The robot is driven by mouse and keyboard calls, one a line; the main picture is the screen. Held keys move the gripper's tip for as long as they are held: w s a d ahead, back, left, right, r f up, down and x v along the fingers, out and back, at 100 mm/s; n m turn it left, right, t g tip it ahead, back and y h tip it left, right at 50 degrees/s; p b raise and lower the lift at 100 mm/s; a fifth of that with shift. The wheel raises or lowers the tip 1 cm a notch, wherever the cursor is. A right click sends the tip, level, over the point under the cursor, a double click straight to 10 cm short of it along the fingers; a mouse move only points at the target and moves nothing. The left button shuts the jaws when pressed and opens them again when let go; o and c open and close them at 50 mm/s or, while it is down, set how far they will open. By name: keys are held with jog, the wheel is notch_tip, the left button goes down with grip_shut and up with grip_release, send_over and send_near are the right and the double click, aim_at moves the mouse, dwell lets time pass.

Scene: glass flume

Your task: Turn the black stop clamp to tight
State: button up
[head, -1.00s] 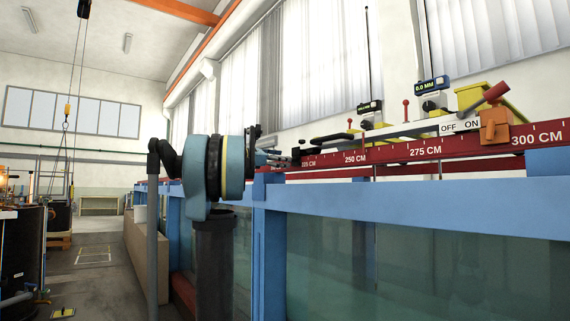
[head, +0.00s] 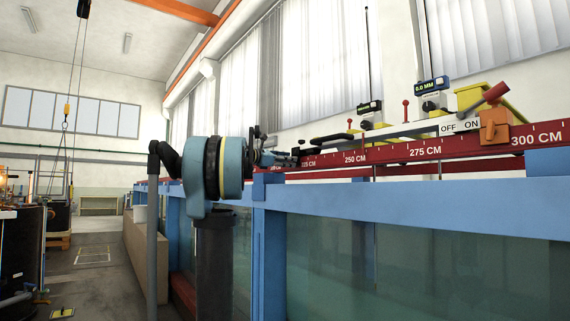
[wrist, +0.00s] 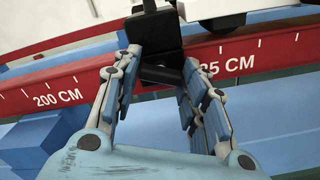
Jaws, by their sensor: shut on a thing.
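The black stop clamp (wrist: 154,35) sits on the red scale rail (wrist: 258,58) in the wrist view, between the 200 CM mark and a partly covered mark ending in 25. My gripper (wrist: 160,72) is shut on the clamp's lower black part, one finger on each side. The fingertips hide part of the clamp, and I cannot read how tight it is.
The red rail (head: 395,152) runs above the blue flume frame (head: 420,200) and glass wall. An orange clamp (head: 494,125) sits near 300 CM. A white OFF/ON bar (head: 430,129) and digital gauges (head: 432,84) stand above the rail. Open floor (head: 100,265) lies at left.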

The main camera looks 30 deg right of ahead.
jog(key=shift+m, duration=0.4)
jog(key=shift+f+m, duration=0.1)
jog(key=shift+m, duration=6.9)
jog(key=o, duration=1.1)
jog(key=shift+c, duration=0.2)
jog(key=a, duration=1.2)
jog(key=shift+s, duration=0.4)
